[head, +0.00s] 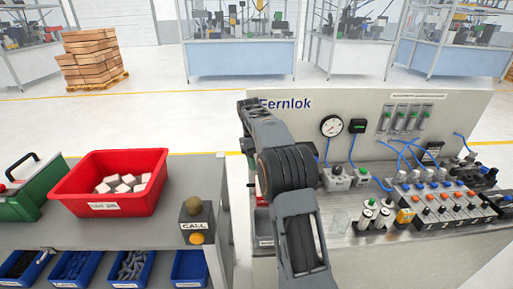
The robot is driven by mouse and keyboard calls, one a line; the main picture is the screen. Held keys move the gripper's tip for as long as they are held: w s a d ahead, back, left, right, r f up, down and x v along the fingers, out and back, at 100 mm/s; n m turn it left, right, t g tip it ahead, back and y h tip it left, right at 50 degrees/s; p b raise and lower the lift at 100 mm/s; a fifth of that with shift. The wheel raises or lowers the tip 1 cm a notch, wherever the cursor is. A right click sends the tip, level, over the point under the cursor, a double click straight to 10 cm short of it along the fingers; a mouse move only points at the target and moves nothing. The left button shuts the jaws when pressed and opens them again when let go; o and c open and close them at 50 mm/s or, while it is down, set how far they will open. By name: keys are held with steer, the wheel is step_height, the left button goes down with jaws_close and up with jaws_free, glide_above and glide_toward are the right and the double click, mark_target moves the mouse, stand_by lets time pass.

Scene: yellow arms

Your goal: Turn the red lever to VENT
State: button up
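No lever marked VENT can be made out in the head view. A small red patch (258,189) shows at the left edge of the bench, partly hidden behind my arm; I cannot tell what it is. My grey arm rises from the bottom middle and bends up and left in front of the Fernlok panel (455,112). My gripper's fingers cannot be seen. The part of the bench behind my arm is hidden.
The bench holds a round gauge (332,126), blue tubes, and rows of coloured knobs (447,197). At left, a side table (120,231) carries a red bin (108,204), a green box (31,195) and a CALL button box (197,221). Open floor lies behind.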

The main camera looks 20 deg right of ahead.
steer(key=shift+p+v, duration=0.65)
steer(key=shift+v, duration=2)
